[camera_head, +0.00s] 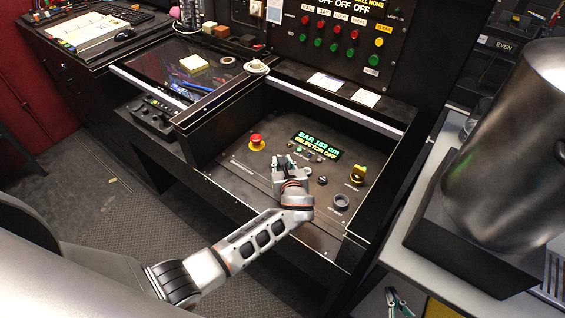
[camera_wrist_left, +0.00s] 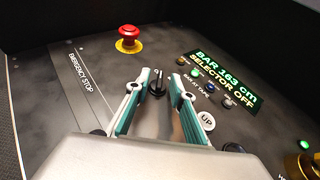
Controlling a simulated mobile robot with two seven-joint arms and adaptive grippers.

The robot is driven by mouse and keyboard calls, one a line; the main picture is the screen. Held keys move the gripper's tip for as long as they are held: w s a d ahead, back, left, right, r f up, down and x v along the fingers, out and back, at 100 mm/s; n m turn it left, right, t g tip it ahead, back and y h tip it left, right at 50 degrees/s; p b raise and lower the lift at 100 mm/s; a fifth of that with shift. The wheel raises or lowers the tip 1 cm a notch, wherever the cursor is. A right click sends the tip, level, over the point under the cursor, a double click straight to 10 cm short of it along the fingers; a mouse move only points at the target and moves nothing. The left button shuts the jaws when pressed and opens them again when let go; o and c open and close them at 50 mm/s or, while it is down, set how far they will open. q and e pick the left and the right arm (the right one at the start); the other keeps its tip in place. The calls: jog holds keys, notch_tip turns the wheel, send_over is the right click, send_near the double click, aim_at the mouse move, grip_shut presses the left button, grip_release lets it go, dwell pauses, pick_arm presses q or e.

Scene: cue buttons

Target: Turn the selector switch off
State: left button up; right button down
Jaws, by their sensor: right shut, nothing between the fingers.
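The selector switch is a small black knob (camera_wrist_left: 157,84) on the dark sloped panel in the left wrist view. In the head view my left gripper hides it. My left gripper (camera_wrist_left: 160,76) is open, its teal-edged fingers apart on either side of the knob; I cannot tell whether they touch it. In the head view the left gripper (camera_head: 284,162) is over the middle of the panel. The green display (camera_head: 314,145) reads SELECTOR OFF, and it also shows in the left wrist view (camera_wrist_left: 225,80). My right gripper (camera_head: 396,300) is shut and empty at the bottom edge, away from the panel.
A red emergency stop (camera_head: 256,141) on a yellow base is left of the gripper. A white UP button (camera_wrist_left: 206,121) is just right of the fingers. Raised walls border the panel.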

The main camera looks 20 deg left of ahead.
pick_arm(q)
jog(key=v, duration=1.2)
jog(key=shift+r, duration=0.1)
